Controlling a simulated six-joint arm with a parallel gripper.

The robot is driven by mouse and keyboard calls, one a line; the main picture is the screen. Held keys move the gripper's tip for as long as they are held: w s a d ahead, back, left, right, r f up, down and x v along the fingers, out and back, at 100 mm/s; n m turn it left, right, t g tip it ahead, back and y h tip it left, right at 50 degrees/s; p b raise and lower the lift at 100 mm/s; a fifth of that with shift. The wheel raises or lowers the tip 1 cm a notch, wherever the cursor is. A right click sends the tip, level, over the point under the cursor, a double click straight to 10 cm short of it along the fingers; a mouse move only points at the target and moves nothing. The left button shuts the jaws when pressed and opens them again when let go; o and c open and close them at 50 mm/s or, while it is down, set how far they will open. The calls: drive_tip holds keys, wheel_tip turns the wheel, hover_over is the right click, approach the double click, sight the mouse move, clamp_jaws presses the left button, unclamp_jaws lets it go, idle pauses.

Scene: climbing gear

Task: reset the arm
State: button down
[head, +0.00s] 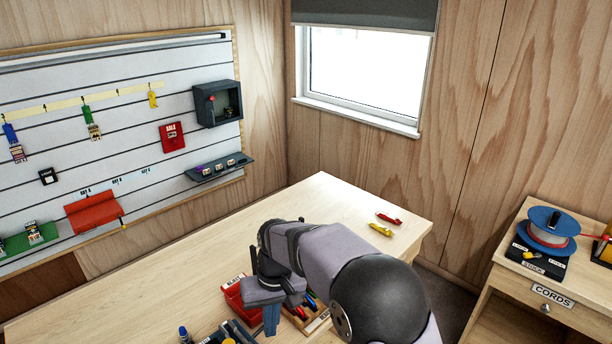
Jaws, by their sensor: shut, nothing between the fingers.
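My arm (335,258) reaches in from the bottom right of the head view, over the wooden workbench (330,197). My gripper (271,318) points down above the bench beside a red bin (233,297) and a wooden tray (318,324). Its fingers are together with nothing seen between them. The arm hides part of the bin and of the tray. I cannot tell whether the fingertips touch anything.
A red item (388,219) and a yellow one (380,230) lie on the bench's right end. A slatted wall board (60,85) carries a dark box (218,103) and shelves. A cord spool (549,228) stands on the right cabinet. The bench's far middle is clear.

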drive_tip(key=s+d+f+m+b, duration=0.2)
drive_tip(key=s+d+f, duration=0.1)
drive_tip(key=s+d, duration=0.6)
drive_tip(key=s+d+f+m+h+b, duration=0.1)
drive_tip(key=s+d+f+m+b, duration=0.1)
drive_tip(key=s+d, duration=0.7)
drive_tip(key=d+f, duration=0.1)
drive_tip(key=d, duration=0.4)
drive_tip(key=shift+s+f, duration=0.15)
drive_tip(key=shift+s, duration=0.1)
drive_tip(key=shift+d, duration=0.1)
